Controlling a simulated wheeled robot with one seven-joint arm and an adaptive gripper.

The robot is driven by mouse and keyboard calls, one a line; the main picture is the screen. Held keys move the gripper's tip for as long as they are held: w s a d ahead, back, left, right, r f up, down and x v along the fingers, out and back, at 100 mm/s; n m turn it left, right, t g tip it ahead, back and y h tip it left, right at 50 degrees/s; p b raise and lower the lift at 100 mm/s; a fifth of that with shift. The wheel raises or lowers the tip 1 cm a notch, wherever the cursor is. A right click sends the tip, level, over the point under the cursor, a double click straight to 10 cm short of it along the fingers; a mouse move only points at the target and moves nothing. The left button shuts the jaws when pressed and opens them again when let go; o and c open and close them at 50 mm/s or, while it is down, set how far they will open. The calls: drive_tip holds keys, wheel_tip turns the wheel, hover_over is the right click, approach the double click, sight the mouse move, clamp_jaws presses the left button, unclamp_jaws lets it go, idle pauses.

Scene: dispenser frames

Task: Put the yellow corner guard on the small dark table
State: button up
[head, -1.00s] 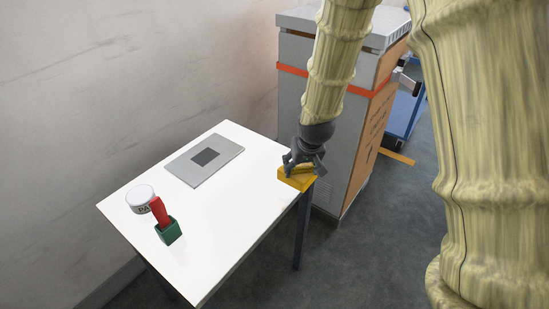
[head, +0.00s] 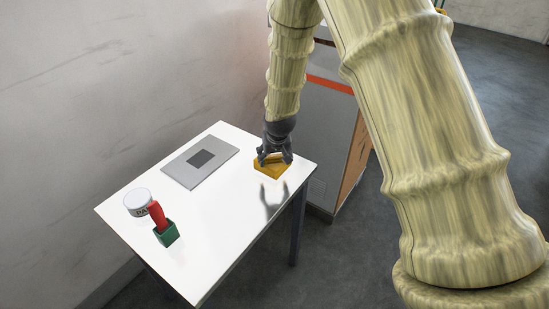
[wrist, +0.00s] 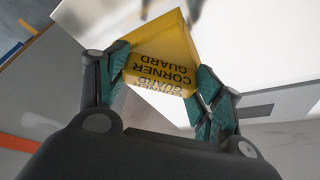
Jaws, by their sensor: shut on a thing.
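The yellow corner guard (head: 270,170) is held in my gripper (head: 275,157) over the far right part of the table. In the wrist view the corner guard (wrist: 165,50) sits between both green finger pads of my gripper (wrist: 160,80), with upside-down "CORNER GUARD" lettering on it. The only table in view (head: 235,220) has a glossy white-looking top and dark legs; no dark table top shows. A dark reflection of the gripper shows on the top. I cannot tell if the guard touches the surface.
A grey plate with a dark square (head: 180,167) lies on the table's back left. A white round tub (head: 138,203) and a red item (head: 157,215) in a green holder (head: 166,234) stand near its left. A grey cabinet (head: 325,120) stands behind. The front middle is clear.

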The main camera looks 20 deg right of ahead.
drive_tip(key=shift+f, duration=0.55)
drive_tip(key=shift+f, duration=0.15)
drive_tip(key=o, duration=1)
drive_tip(key=shift+r, duration=0.2)
drive_tip(key=shift+b+v, duration=0.8)
drive_tip(key=shift+v, duration=5.1)
